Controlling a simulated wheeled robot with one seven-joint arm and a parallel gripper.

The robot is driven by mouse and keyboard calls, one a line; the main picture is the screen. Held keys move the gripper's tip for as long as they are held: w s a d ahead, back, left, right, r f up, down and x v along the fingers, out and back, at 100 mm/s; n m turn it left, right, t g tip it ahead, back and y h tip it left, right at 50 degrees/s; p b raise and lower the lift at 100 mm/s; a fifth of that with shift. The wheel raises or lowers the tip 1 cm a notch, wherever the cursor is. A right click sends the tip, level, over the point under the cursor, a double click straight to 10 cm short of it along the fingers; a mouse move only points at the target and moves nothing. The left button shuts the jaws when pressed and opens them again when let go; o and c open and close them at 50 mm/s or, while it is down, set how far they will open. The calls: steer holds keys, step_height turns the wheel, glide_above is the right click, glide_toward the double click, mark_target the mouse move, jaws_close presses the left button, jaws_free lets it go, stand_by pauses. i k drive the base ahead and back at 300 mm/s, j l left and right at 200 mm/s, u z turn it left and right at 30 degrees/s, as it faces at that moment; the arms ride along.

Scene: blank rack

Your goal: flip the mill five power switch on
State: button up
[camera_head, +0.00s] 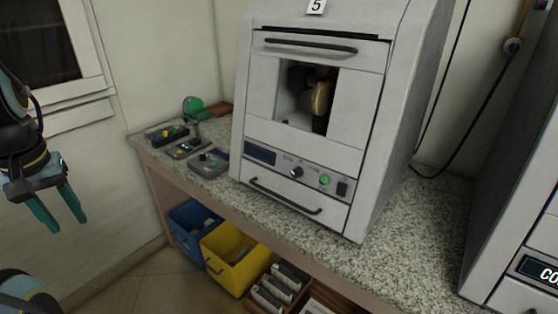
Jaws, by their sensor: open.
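The mill five (364,130) is a light grey box-shaped machine on a speckled counter, with a "5" label (316,5) at its top. Its front has a window, a small dark display (260,154), a black knob (296,172) and a green round button (324,180). A small black rocker switch (342,189), which looks like the power switch, sits at the right end of this panel. Its on or off position is too small to tell. My gripper (60,222) is at the far left, with teal fingers apart and empty, well away from the mill.
Small trays with tools and a green round item (194,104) sit on the counter (335,256) left of the mill. Below are a blue bin (186,240) and a yellow bin (237,277). Another grey machine (510,180) stands at the right. A cable hangs on the back wall.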

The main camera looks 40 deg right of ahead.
mark_target(342, 187)
steer(key=j+z, duration=0.15)
steer(key=z, duration=0.2)
steer(key=i+j+z, duration=0.1)
steer(key=j+z, duration=0.35)
steer(key=z, duration=0.3)
